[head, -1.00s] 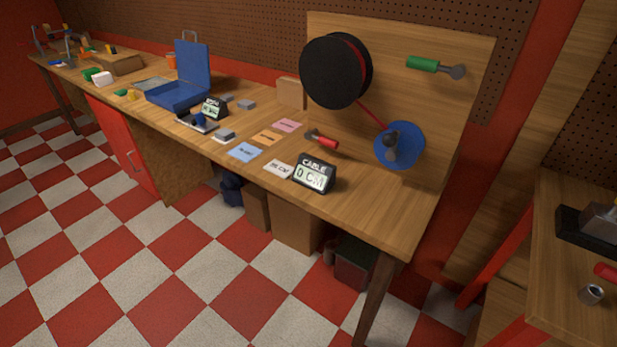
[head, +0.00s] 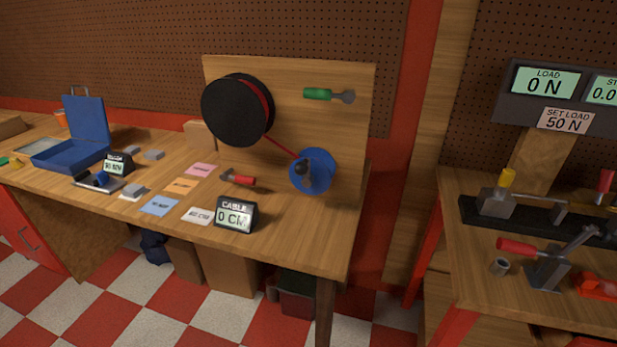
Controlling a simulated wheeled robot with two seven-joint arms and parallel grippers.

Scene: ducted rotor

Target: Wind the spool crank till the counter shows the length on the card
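A black spool (head: 236,110) with a red rim is mounted on an upright wooden board. A red cable (head: 281,145) runs from it down to a blue disc (head: 322,168). A dark crank knob (head: 306,166) stands out from the disc's front. The counter (head: 236,214), labelled CABLE, stands on the bench below and reads 0 CM. A white card (head: 198,216) lies just left of the counter; its print is too small to read surely. Neither of my grippers is in view.
A red-handled tool (head: 238,179) lies on the bench before the board; a green-handled one (head: 328,95) hangs on it. Coloured cards and a blue case (head: 72,153) lie to the left. A second bench (head: 470,285) with a load tester stands right, across a gap.

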